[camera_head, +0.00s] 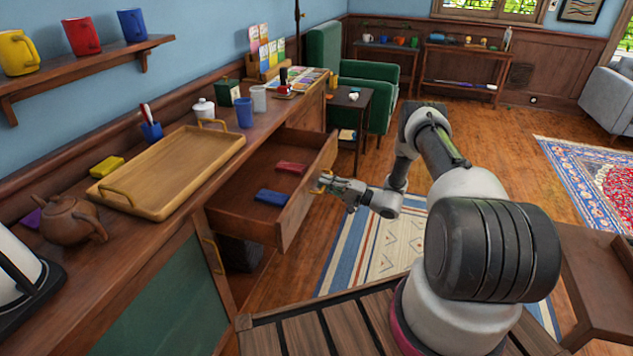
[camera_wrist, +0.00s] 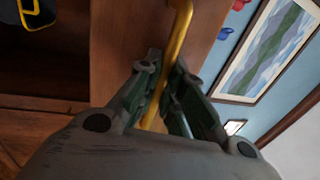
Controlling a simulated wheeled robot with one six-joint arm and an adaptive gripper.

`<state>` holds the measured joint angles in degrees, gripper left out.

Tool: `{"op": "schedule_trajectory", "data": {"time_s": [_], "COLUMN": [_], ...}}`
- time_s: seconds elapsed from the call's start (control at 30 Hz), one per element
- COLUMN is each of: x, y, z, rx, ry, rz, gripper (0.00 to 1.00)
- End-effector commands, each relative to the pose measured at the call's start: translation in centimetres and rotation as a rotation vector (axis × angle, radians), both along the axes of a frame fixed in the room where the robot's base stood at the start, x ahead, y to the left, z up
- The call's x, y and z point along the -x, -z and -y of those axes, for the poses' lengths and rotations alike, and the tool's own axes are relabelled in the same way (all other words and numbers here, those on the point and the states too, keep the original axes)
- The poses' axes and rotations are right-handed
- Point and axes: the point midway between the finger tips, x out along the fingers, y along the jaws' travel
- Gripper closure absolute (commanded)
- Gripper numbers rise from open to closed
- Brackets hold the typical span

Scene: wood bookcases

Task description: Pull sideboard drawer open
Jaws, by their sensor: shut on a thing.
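The sideboard (camera_head: 165,262) runs along the wall at the left in the head view. Its drawer (camera_head: 297,203) is pulled out well beyond the sideboard front. A blue block (camera_head: 271,197) and a red block (camera_head: 291,167) lie inside it. My gripper (camera_head: 326,184) is at the drawer's outer face, at the brass handle (camera_head: 319,182). In the wrist view, the gold handle bar (camera_wrist: 179,45) passes between my gripper's fingers (camera_wrist: 163,90), which are shut on it. The drawer's wooden front (camera_wrist: 125,45) is behind the bar.
A wooden tray (camera_head: 170,200), a teapot (camera_head: 66,217) and cups stand on the sideboard top. A green armchair (camera_head: 365,75) and a small dark table (camera_head: 348,102) stand beyond the drawer. A striped rug (camera_head: 372,255) covers floor beside the drawer.

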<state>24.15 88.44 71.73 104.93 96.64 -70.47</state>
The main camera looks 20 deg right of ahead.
Motion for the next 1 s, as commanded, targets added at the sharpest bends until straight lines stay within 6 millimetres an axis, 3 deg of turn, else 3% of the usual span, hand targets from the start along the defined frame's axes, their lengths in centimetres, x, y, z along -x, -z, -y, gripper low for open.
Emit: {"op": "schedule_trajectory", "data": {"time_s": [0.57, 0.6, 0.7, 1.0], "x": [0.8, 0.78, 0.77, 0.78], "y": [0.13, 0.13, 0.11, 0.05], "z": [0.98, 0.98, 0.98, 1.04], "rx": [0.002, 0.002, 0.001, 0.001], "ry": [0.0, 0.0, 0.0, 0.0], "rz": [-0.003, -0.003, -0.002, -0.001], "gripper": [1.0, 0.85, 0.68, 0.68]}}
